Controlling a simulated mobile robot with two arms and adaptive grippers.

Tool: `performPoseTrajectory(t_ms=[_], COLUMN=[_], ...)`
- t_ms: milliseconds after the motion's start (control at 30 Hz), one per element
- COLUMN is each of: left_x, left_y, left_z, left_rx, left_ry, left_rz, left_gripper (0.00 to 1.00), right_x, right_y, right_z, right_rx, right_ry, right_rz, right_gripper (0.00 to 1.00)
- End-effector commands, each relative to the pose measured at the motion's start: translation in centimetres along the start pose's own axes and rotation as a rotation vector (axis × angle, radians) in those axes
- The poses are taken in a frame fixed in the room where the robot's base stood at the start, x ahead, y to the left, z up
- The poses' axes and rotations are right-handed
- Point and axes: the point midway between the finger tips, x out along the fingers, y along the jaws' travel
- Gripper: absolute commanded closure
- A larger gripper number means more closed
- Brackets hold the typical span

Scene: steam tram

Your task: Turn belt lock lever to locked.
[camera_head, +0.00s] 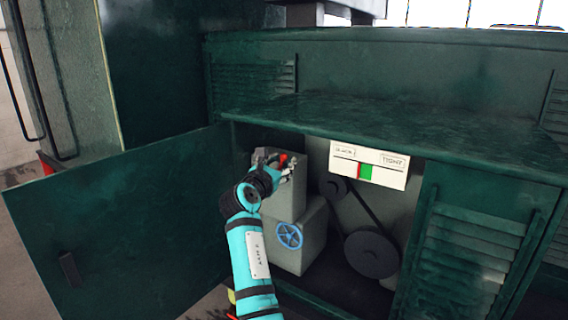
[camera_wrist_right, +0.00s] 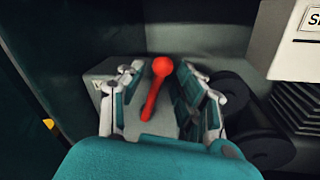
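The red belt lock lever (camera_wrist_right: 155,88) has a round knob and a thin shaft. In the right wrist view it stands between the two fingers of my right gripper (camera_wrist_right: 162,100), with gaps visible on both sides. It tilts slightly, knob up and to the right. In the head view only a bit of the red lever (camera_head: 283,160) shows at my right gripper (camera_head: 283,168), in front of the grey box inside the open cabinet. The arm and hand hide the rest of it. My left gripper is not in view.
The green cabinet door (camera_head: 118,232) stands open at left. A blue handwheel (camera_head: 289,236) sits on a lower grey box. A belt with dark pulleys (camera_head: 371,254) is to its right. A white slack/tight gauge (camera_head: 384,160) hangs under the cabinet's top edge. A louvred panel (camera_head: 462,245) bounds the right.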

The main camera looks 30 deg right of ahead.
Motion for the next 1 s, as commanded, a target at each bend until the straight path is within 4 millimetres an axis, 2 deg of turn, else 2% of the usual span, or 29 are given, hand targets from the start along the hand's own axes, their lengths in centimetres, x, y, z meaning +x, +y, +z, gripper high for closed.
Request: performPoseTrajectory(t_ms=[200, 467, 500, 1000], left_x=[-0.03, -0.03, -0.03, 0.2], left_y=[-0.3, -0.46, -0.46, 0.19], left_z=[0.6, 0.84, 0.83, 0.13], left_rx=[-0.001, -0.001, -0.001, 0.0], left_ry=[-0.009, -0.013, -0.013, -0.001], left_rz=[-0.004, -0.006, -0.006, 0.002], left_gripper=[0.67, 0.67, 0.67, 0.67], right_x=[-0.01, 0.0, 0.0, 0.41], right_y=[0.02, 0.01, 0.0, -0.42], right_z=[0.03, -0.01, -0.01, -0.08], right_rx=[0.0, 0.0, 0.0, 0.022], right_ry=[0.0, 0.0, 0.0, -0.003], right_rz=[0.0, 0.0, 0.0, 0.0], right_gripper=[0.66, 0.98, 1.0, 1.0])
